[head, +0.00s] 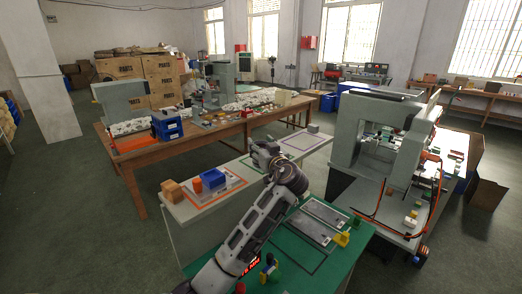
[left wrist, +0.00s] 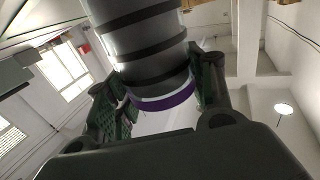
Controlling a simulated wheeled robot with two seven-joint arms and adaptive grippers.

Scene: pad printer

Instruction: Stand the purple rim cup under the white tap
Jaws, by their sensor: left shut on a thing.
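My left gripper (head: 264,154) is over the grey bench in the middle of the head view. In the left wrist view its two dark fingers (left wrist: 160,100) stand on either side of the purple rim cup (left wrist: 166,100) and are shut on it. The purple band shows between the fingers, with a pale surface below it and a grey, dark-banded cylinder above it. I cannot tell how upright the cup is. I cannot pick out the white tap in either view. My right gripper is not in view.
A green mat (head: 300,262) with grey plates lies in front. A large grey machine (head: 378,140) stands at right, a wooden table (head: 130,152) behind.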

